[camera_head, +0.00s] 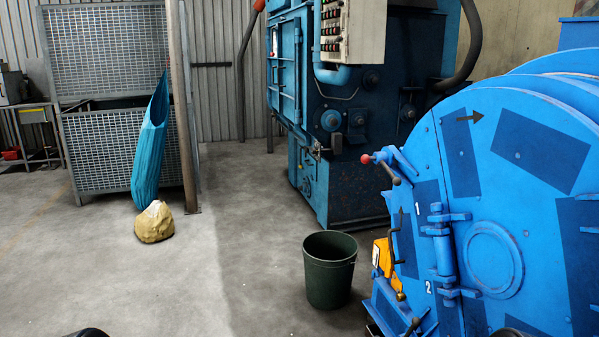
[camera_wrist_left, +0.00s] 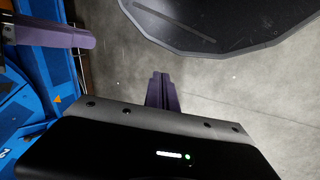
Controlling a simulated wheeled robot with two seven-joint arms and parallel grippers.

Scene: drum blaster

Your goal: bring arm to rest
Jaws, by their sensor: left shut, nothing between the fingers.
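My left gripper (camera_wrist_left: 162,92) shows in the left wrist view, its two purple fingers together with nothing between them. It points down over bare grey floor. In the head view neither gripper shows; only small dark rounded shapes appear at the bottom edge. The blue drum blaster (camera_head: 490,200) fills the right of the head view, with its round door closed. Blue machine parts (camera_wrist_left: 25,110) also show at the left of the left wrist view.
A dark green bucket (camera_head: 329,282) stands left of the drum blaster. A yellowish lump (camera_head: 154,224) lies on the floor by a blue hanging sack (camera_head: 150,150) and mesh cages (camera_head: 105,50). A dark blue machine (camera_head: 345,140) stands behind. The floor (camera_head: 110,290) at left is clear.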

